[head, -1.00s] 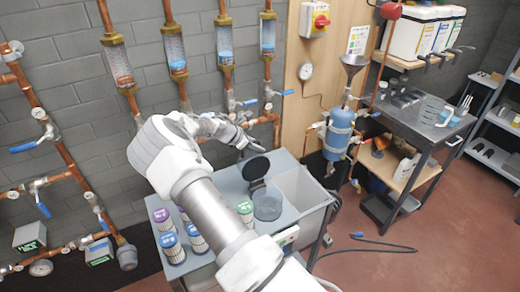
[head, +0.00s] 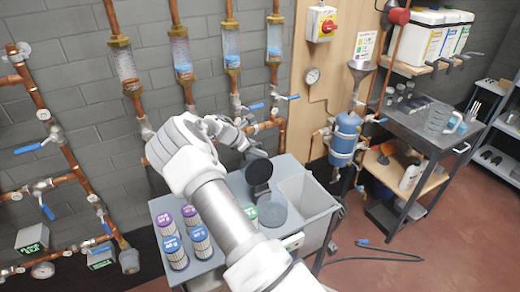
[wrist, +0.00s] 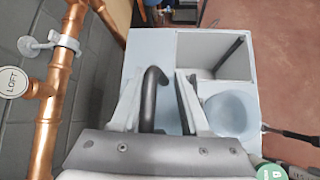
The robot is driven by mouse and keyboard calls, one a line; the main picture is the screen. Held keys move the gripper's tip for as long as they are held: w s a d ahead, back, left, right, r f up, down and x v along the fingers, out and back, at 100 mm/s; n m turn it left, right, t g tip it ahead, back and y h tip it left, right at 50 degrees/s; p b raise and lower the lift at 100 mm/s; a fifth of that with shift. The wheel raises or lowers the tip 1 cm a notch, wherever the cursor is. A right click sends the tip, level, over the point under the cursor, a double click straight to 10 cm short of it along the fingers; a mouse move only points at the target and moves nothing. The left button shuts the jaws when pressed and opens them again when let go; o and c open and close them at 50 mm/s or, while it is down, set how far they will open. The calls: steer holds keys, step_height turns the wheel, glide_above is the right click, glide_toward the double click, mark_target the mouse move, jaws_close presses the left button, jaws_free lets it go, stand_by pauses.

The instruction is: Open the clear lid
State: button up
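A round, translucent grey cover or bowl (head: 271,213) is set in the right half of the grey worktop (head: 160,205). It also shows as a pale disc in the wrist view (wrist: 230,112); whether this is the clear lid I cannot tell for sure. A dark round disc (head: 259,171) stands upright behind it. My gripper (head: 248,150) is above the worktop's back edge, close to the dark disc. In the wrist view my gripper (wrist: 165,92) has its fingers apart, with a black curved bar (wrist: 150,100) showing between them. Contact with that bar cannot be told.
An open rectangular bin (head: 308,195) is at the worktop's right. Several capped filters (head: 172,248) stand at its left. Copper pipes (head: 135,105) run along the wall behind. A blue vessel (head: 344,140) and a dark cart (head: 430,135) stand right. A cable (head: 385,255) lies on open floor.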

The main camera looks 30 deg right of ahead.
steer(key=shift+s, duration=0.15)
stand_by(0.3)
steer(key=b+v, duration=0.2)
steer(key=v, duration=1.5)
steer(key=shift+a, duration=0.2)
steer(key=shift+r, duration=0.15)
